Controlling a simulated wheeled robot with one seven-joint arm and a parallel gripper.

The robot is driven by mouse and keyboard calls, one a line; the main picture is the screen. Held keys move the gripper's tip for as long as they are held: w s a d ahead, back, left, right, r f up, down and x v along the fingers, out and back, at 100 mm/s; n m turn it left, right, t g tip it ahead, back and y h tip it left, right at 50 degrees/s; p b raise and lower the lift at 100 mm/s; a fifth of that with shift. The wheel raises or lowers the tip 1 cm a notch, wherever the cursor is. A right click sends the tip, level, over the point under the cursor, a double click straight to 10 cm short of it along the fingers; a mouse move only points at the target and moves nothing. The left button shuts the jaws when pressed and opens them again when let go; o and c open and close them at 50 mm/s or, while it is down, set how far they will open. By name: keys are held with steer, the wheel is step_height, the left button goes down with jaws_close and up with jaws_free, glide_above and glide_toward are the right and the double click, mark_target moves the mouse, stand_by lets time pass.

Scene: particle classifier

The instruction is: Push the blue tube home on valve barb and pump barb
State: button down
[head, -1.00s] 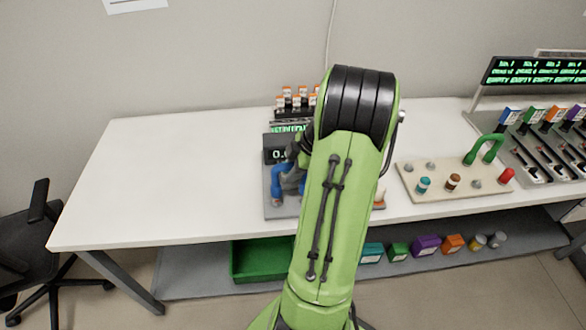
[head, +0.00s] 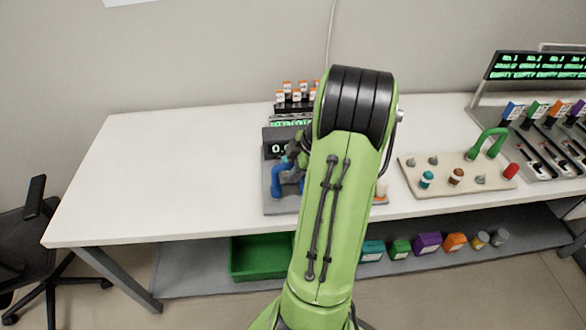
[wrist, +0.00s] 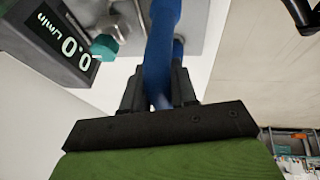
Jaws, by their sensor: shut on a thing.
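The blue tube (wrist: 163,45) runs between the two dark fingers of my gripper (wrist: 158,82) in the wrist view, and the gripper is shut on it. In the head view the blue tube (head: 277,182) shows as a bend at the left of my arm, over a grey plate (head: 270,208). My arm hides the rest of the tube and most of the gripper there. A teal part (wrist: 104,47) and a metal fitting (wrist: 122,22) sit left of the tube in the wrist view. I cannot make out the tube's ends on the valve barb or pump barb.
A flow display (wrist: 65,45) reading 0.0 L/min stands close by the gripper. Several orange-capped vials (head: 295,92) stand behind it. A beige board (head: 450,186) with a green tube (head: 488,140) lies to the right. The table's left part (head: 170,170) is clear.

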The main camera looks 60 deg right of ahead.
steer(key=shift+f, duration=0.25)
steer(key=c, duration=0.8)
jaws_free()
steer(key=shift+r, duration=0.1)
steer(key=p+v, duration=0.4)
steer(key=v, duration=1.1)
steer(key=shift+s+r, duration=0.15)
steer(key=shift+r, duration=0.15)
